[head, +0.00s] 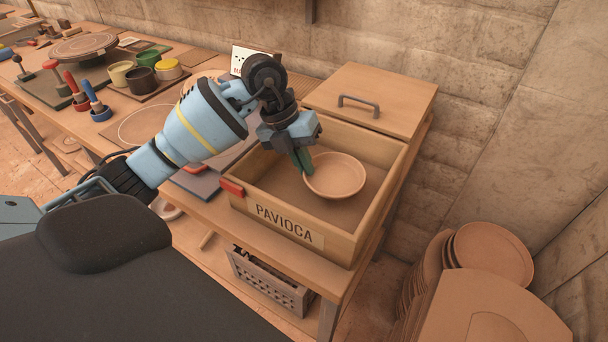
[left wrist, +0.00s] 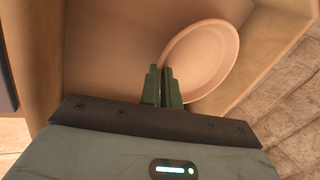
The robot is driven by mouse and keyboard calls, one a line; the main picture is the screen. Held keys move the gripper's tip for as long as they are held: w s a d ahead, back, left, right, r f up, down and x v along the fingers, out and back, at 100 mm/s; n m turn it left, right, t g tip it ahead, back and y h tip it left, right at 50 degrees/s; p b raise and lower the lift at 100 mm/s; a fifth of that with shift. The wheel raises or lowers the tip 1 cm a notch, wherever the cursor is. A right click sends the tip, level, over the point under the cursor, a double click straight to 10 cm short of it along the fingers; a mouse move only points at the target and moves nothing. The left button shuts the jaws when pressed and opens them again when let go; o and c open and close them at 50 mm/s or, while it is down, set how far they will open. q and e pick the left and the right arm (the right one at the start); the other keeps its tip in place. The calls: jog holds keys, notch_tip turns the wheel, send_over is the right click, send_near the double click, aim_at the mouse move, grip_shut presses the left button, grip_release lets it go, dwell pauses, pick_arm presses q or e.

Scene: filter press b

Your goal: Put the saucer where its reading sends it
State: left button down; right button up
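The saucer (head: 336,176) is a shallow, round, pinkish-tan dish. It is inside the open wooden box labelled PAVIOCA (head: 290,224), towards the box's right side. In the left wrist view the saucer (left wrist: 203,60) shows just beyond the fingers, to the right. My left gripper (head: 303,161) reaches down into the box, its green fingers close together at the saucer's left rim. The fingers (left wrist: 163,86) appear shut on that rim. I cannot tell whether the saucer touches the box floor. My right gripper is not in view.
A wooden lid with a dark handle (head: 372,92) lies behind the box opening. Paint pots (head: 143,80) and tools stand on the bench to the left. A grey crate (head: 268,284) sits below. Stacked round boards (head: 494,252) stand at the right.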

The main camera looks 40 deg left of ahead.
aim_at(309, 189)
pick_arm(q)
jog(key=shift+f, duration=1.85)
jog(key=c, duration=2.1)
grip_release()
jog(key=shift+f, duration=0.15)
jog(key=o, duration=0.5)
jog(key=shift+c, duration=0.2)
jog(key=v, duration=1.2)
